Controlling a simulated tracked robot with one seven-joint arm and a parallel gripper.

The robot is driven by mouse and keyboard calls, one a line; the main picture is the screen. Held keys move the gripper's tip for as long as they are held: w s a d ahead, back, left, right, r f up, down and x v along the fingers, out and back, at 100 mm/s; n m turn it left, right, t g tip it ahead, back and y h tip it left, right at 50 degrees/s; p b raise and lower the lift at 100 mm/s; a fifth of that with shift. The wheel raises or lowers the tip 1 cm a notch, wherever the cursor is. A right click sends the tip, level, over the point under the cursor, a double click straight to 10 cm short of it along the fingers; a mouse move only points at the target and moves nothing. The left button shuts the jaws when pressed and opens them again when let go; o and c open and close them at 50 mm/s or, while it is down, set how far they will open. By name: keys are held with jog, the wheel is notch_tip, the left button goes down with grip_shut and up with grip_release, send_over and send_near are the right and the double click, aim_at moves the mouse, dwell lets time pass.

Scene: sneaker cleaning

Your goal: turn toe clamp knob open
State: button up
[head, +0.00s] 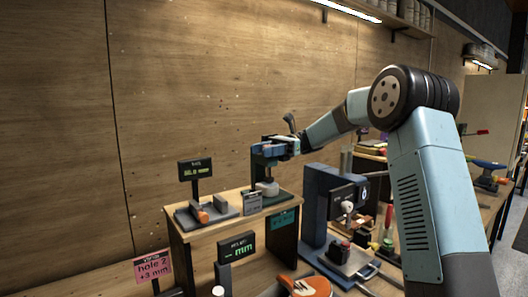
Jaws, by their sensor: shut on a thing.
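My gripper (268,148) is at the top of a small dark green stand (257,176) on the raised wooden shelf. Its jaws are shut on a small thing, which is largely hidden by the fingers. I cannot tell for certain whether this is the toe clamp knob. A pale round part (267,187) sits on the stand's base, below the gripper. A dark grey handle-like piece (290,122) sticks up behind the gripper; I cannot tell what it belongs to.
A grey device with an orange part (203,216) and a display (196,170) stand left on the shelf. A blue press-like frame (315,205) stands close to the right. A pink "hole 2" sign (153,268) and an orange object (312,287) are lower down. The wooden wall (190,80) is behind.

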jog(key=shift+s, duration=0.1)
jog(key=o, duration=1)
jog(key=v, duration=1.3)
jog(key=shift+w+d, duration=0.25)
jog(key=shift+w, duration=0.05)
